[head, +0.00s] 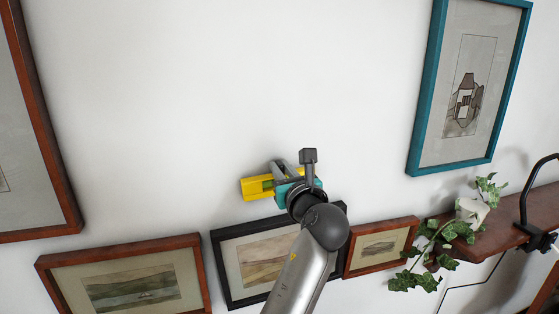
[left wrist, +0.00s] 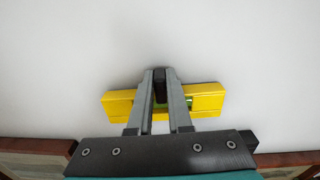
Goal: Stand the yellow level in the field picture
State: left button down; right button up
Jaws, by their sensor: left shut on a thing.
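The yellow level (head: 257,187) has a green vial and is in front of the white wall, just above the black-framed picture (head: 221,261). My left gripper (head: 284,172) is shut on the middle of the level, which sticks out on both sides of the fingers in the left wrist view (left wrist: 119,103). The level lies nearly horizontal, slightly tilted; I cannot tell if it touches the wall. The black-framed picture shows a pale brown landscape, partly hidden by my arm. A brown-framed picture (head: 140,284) at lower left shows a green field. My right gripper is not in view.
A small brown-framed landscape (head: 381,247) hangs right of the black one. A teal-framed picture (head: 423,100) is at upper right, a large brown-framed one (head: 50,140) at left. A wooden shelf (head: 490,236) with a trailing plant (head: 440,243) is at right. The upper middle wall is bare.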

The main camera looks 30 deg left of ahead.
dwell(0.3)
pick_arm(q)
jog(key=shift+r+p, duration=0.15)
jog(key=shift+p, duration=0.55)
notch_tip(320, 180, down, 3)
jog(key=shift+d+f, duration=0.1)
jog(key=shift+f, duration=0.05)
jog(key=shift+w+f+b, duration=0.1)
jog(key=shift+f+b, duration=0.4)
jog(key=shift+f, duration=0.45)
jog(key=shift+p, duration=0.55)
jog(key=shift+p, duration=0.5)
dwell(0.3)
